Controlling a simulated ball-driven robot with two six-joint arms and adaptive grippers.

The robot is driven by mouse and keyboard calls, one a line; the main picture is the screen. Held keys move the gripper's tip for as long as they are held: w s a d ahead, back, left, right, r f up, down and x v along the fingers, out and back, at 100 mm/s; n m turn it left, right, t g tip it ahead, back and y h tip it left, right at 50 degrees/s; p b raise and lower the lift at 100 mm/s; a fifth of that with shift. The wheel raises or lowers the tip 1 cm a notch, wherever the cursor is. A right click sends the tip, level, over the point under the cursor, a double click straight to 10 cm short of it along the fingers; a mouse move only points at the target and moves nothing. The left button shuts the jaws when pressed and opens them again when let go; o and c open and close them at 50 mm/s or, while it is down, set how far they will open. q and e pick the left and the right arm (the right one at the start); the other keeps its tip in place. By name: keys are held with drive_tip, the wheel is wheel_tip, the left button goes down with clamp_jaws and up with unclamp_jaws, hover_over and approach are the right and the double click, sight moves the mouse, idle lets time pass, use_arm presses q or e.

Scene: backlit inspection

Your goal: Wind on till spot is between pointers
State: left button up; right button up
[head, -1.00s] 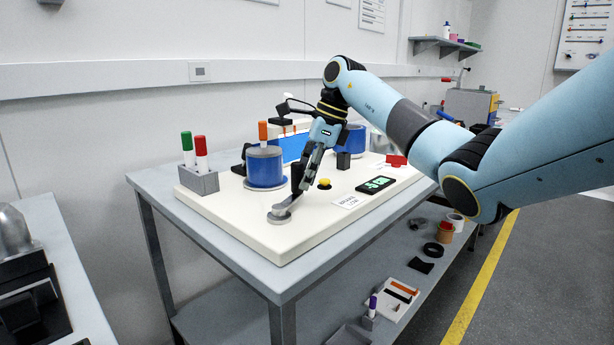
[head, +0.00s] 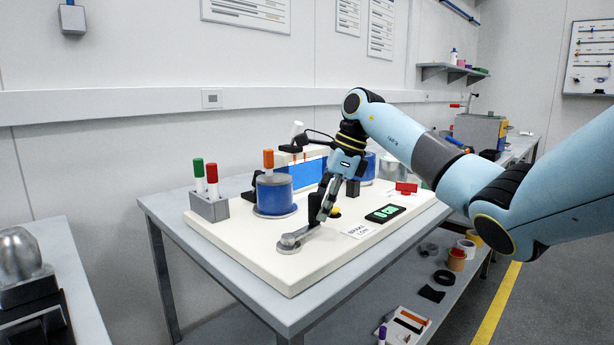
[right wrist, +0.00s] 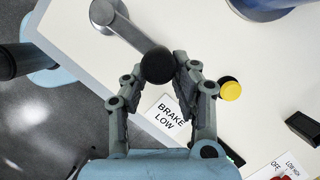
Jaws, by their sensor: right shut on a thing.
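The crank (head: 300,236) is a grey arm on a round hub at the board's front left corner, with a black knob (right wrist: 157,66). My right gripper (head: 326,208) is shut on the knob, its fingers either side of it in the right wrist view. A blue reel (head: 274,195) stands behind the crank; another (head: 367,167) is partly hidden by my arm. Between them is a lit blue panel (head: 307,172) with small orange marks above it, perhaps the pointers. I cannot make out the spot. My left gripper is not in view.
A yellow button (right wrist: 230,91), a BRAKE LOW label (right wrist: 168,113) and a dark display (head: 385,213) lie right of the crank. A grey holder (head: 209,207) with green and red markers stands left.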

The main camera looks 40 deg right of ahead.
drive_tip(key=shift+s, duration=0.5)
drive_tip(key=shift+s+p, duration=0.35)
drive_tip(key=shift+s, duration=0.35)
drive_tip(key=shift+s, duration=0.4)
drive_tip(key=shift+s+a, duration=0.15)
drive_tip(key=shift+s, duration=0.1)
drive_tip(key=shift+s+p, duration=0.1)
drive_tip(key=shift+p, duration=0.2)
drive_tip(key=shift+s+a, duration=0.2)
drive_tip(key=shift+s, duration=0.3)
